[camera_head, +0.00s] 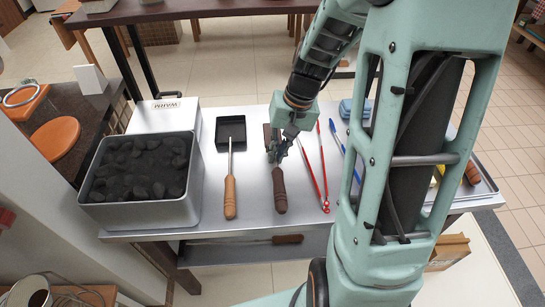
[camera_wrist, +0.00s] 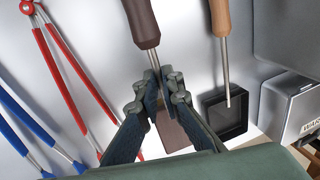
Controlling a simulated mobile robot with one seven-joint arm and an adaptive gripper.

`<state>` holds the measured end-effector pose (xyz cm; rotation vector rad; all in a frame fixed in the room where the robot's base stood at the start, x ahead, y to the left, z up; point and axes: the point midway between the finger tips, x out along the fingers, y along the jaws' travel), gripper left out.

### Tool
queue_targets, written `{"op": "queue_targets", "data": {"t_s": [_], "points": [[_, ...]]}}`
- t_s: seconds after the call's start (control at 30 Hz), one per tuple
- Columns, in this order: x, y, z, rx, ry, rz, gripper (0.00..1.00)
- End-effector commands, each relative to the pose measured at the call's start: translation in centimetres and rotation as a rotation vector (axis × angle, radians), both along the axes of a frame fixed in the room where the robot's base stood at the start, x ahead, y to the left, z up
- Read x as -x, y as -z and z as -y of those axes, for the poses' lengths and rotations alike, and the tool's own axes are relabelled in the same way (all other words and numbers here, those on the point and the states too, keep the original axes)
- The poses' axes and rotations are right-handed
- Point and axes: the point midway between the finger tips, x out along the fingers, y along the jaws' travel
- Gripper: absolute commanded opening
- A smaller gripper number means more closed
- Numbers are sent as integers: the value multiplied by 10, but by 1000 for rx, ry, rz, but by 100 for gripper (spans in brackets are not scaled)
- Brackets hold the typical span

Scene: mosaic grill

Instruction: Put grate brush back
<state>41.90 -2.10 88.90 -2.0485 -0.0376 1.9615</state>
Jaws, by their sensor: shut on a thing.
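The grate brush has a dark brown handle (camera_head: 280,190) and a thin metal shaft. It lies on the steel table, its handle toward the front edge. In the wrist view its handle (camera_wrist: 143,22) is at the top centre. My gripper (camera_head: 277,153) is shut on the shaft just beyond the handle; in the wrist view the fingers (camera_wrist: 160,85) close around it. A brown block (camera_wrist: 172,132) shows past the fingers, in line with the shaft; I cannot tell whether it is the brush's head.
A light-wood-handled tool (camera_head: 230,197) lies left, its tip at a black tray (camera_head: 231,131). Red tongs (camera_head: 314,172) lie close right, blue tongs (camera_head: 337,138) beyond. A charcoal box (camera_head: 193,205) stands left. Another dark-handled tool (camera_head: 288,239) is on the lower shelf.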

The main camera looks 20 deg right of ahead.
Motion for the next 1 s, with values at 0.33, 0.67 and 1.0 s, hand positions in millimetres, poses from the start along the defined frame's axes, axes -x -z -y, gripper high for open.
{"op": "queue_targets", "data": {"t_s": [0.33,0.67,1.0], "points": [[-8,39,-2,0,0,1,0],[-8,39,-2,0,-1,2,0],[-7,42,-2,0,0,0,24]]}}
